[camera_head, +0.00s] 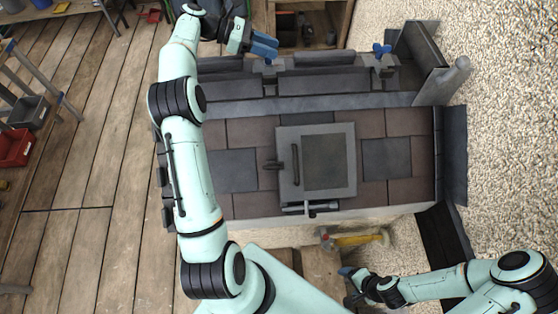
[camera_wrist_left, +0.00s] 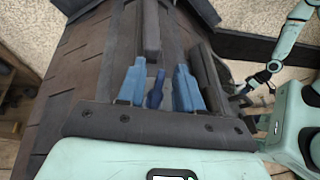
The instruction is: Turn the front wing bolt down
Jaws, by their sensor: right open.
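My left gripper (camera_head: 264,47) is at the roof's far edge in the head view, over the ridge clamp area. In the left wrist view a blue wing bolt (camera_wrist_left: 155,88) stands between my left gripper's (camera_wrist_left: 158,82) two blue fingers, with a narrow gap on each side. In the head view this bolt is mostly hidden by the gripper. A second blue wing bolt (camera_head: 381,51) stands upright on the ridge further right, apart from both grippers. My right gripper (camera_head: 347,271) is open and empty near the roof's near edge, low in the head view.
A grey roof hatch (camera_head: 345,190) with a handle sits among brown and grey tiles (camera_head: 250,131). A hammer (camera_head: 355,239) lies below the near edge. A grey ridge piece (camera_head: 320,81) runs along the far side. Gravel (camera_head: 510,130) lies right, wooden decking (camera_head: 80,150) left.

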